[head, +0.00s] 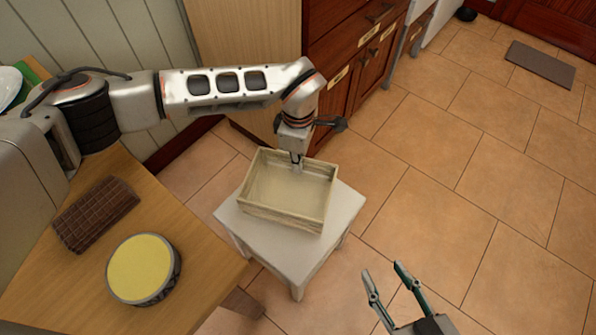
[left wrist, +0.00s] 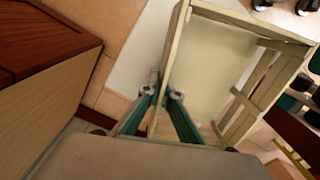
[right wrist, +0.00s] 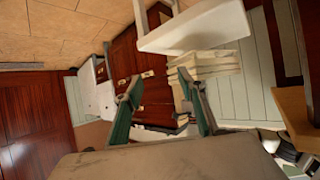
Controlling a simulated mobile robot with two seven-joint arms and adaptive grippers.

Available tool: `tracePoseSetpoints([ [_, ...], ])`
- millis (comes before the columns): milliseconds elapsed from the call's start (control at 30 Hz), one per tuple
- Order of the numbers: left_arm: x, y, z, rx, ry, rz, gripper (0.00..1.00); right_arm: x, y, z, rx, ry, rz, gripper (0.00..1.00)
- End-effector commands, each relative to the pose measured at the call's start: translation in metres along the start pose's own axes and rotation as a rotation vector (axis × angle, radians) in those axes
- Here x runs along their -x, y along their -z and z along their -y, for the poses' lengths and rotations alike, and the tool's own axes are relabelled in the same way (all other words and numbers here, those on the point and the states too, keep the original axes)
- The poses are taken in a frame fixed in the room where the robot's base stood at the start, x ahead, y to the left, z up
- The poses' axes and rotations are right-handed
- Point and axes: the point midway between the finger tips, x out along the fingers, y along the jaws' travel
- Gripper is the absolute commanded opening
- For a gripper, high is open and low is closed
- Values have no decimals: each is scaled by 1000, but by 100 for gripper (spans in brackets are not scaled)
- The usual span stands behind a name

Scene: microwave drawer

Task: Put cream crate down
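The cream crate (head: 262,212) is an empty, open box over the top of a small white stool (head: 335,225). I cannot tell for sure whether its base fully rests there. It also shows in the left wrist view (left wrist: 215,60) and, close against the stool top, in the right wrist view (right wrist: 218,66). My left gripper (head: 297,165) is at the crate's back wall. In the left wrist view its fingertips (left wrist: 162,90) are close together on either side of that wall, shut on it. My right gripper (head: 384,270) is open and empty, in front and right of the stool.
A wooden table (head: 205,255) at the left holds a brown chocolate-like slab (head: 95,213) and a yellow-topped round tin (head: 140,268). Wooden cabinets (head: 340,50) stand behind the stool. The tiled floor (head: 440,180) to the right is clear, with a dark mat (head: 540,64) further back.

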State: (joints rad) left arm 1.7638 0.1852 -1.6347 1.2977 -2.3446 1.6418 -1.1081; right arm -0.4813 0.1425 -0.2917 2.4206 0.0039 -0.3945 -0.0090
Motion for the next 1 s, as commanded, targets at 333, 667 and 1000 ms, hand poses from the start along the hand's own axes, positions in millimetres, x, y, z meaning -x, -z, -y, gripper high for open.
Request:
tracePoseSetpoints([
  [333, -53, -1, 2, -1, 8, 1, 0, -5, 14, 9, -49, 16, -41, 40],
  [667, -52, 0, 1, 0, 5, 0, 0, -5, 17, 9, -48, 17, -46, 40],
  [1000, -53, 0, 1, 0, 5, 0, 21, -4, 11, 9, -46, 16, -35, 40],
])
